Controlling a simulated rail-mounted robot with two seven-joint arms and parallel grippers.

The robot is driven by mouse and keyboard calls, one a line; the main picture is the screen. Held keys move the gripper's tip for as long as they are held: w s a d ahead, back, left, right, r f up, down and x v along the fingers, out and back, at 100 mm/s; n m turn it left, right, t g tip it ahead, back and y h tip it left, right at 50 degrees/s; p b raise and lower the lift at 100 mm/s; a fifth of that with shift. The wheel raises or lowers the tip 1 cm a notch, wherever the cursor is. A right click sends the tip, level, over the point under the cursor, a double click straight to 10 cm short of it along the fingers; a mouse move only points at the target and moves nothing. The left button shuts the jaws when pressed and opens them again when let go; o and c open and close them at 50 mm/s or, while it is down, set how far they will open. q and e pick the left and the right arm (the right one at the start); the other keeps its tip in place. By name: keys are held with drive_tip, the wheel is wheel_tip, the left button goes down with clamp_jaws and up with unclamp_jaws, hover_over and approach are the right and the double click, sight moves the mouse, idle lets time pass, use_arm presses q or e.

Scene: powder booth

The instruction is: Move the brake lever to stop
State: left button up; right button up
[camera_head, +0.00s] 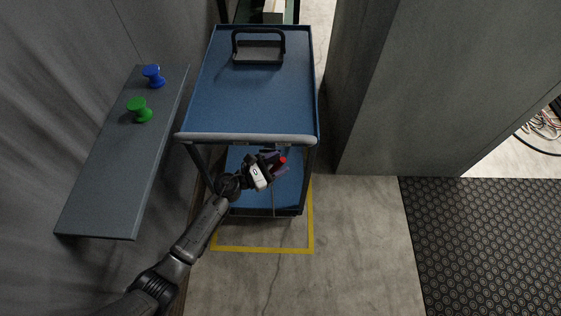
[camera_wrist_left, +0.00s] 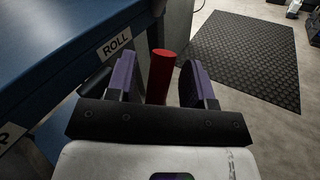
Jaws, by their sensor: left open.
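The brake lever's red grip (camera_head: 282,160) shows just below the front edge of the blue cart (camera_head: 250,95). In the left wrist view the red grip (camera_wrist_left: 161,72) stands between the two purple finger pads of my left gripper (camera_wrist_left: 160,82), with a gap visible on the right side. My left gripper (camera_head: 272,164) is open around the grip. A white label reading ROLL (camera_wrist_left: 114,43) is on the cart's edge, left of the grip. Another label (camera_wrist_left: 10,135), ending in P, is farther left and partly cut off. The lever's base is hidden. My right gripper is not in view.
A grey shelf (camera_head: 105,180) with a blue pin (camera_head: 153,77) and a green pin (camera_head: 140,110) is on the left. A grey pillar (camera_head: 420,90) stands right of the cart. A black textured mat (camera_head: 480,240) lies on the right floor. Yellow tape (camera_head: 262,250) marks the floor below.

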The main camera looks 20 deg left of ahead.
use_arm(q)
drive_tip(key=shift+w+d, duration=0.35)
clamp_jaws()
idle(0.4)
